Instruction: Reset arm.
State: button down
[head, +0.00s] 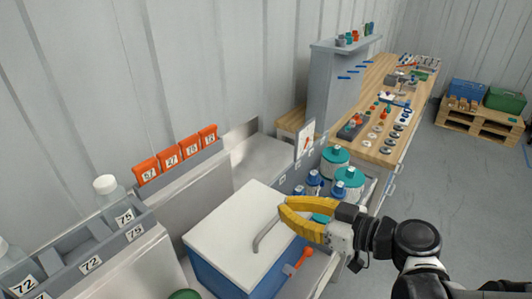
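My gripper (282,208), with two yellow fingers, is at the lower middle of the head view, pointing left. It is above the right part of a blue box with a white lid (225,232). The fingers bow apart near their base and come close together at the tips. A grey bent handle (265,236) rises from the lid and ends beside the fingertips in the picture. I cannot tell whether the tips touch it, or whether they are fully shut. My dark arm comes in from the lower right.
Teal-capped jars (335,154) and blue-capped bottles (313,178) stand just beyond my gripper. An orange-handled tool (298,261) lies right of the box. A wooden bench (378,68) with small parts is farther back. Grey floor (470,185) at the right is clear.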

jog(key=s+d+f, duration=0.1)
jog(key=s+d, duration=0.3)
jog(key=d, duration=0.1)
notch_tip(320, 180, down, 9)
jog(key=s+m+g+h+b, duration=0.2)
jog(key=m+g+h+b, duration=0.15)
jog(key=m+h, duration=0.25)
jog(key=d+r+m+h, duration=0.3)
jog(key=d+h, duration=0.2)
jog(key=shift+s+d+m+b, duration=0.2)
jog(key=shift+s+m+b, duration=0.1)
jog(key=shift+s+b, duration=0.05)
jog(key=shift+t, duration=0.25)
